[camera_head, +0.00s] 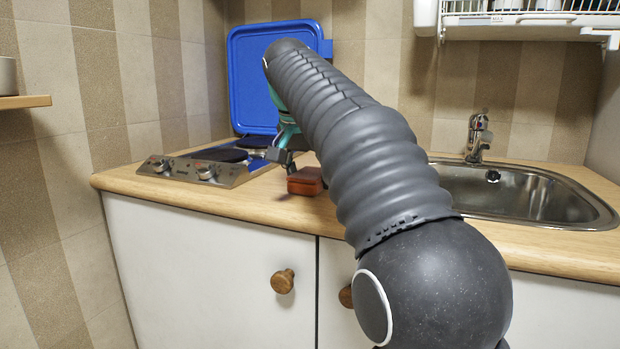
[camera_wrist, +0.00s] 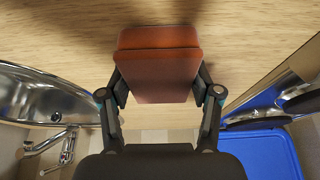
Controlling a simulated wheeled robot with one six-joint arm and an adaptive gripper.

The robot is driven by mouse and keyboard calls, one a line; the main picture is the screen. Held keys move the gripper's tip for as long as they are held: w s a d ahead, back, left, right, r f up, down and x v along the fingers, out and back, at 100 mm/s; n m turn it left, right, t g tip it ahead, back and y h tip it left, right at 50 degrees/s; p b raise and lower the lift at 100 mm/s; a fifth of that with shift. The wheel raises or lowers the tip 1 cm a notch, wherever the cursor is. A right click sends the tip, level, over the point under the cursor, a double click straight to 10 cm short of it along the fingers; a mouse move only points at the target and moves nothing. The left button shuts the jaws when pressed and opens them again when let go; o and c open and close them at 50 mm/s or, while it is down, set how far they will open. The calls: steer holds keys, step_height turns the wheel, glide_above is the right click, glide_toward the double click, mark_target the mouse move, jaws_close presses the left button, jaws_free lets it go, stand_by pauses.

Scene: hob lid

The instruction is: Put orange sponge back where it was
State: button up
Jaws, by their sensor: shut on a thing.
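The orange sponge (camera_head: 305,181) is a reddish-orange block over the wooden worktop between the hob and the sink. In the wrist view the sponge (camera_wrist: 158,62) sits between the two fingers of my gripper (camera_wrist: 160,90), which is shut on it. In the head view my gripper (camera_head: 296,160) is partly hidden behind my grey arm. A shadow shows on the wood near the sponge in the wrist view; I cannot tell whether the sponge touches the worktop.
The hob (camera_head: 192,172) with its knobs is at the left, its blue lid (camera_head: 262,90) raised against the wall. The steel sink (camera_head: 525,190) and tap (camera_head: 478,138) are at the right. A dish rack (camera_head: 525,22) hangs above. A strip of worktop (camera_head: 225,202) in front is clear.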

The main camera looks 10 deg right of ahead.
steer(key=shift+f, duration=0.15)
steer(key=o, duration=1)
steer(key=p+v, duration=0.4)
steer(key=v, duration=0.8)
steer(key=shift+r, duration=0.2)
steer(key=shift+d, duration=0.15)
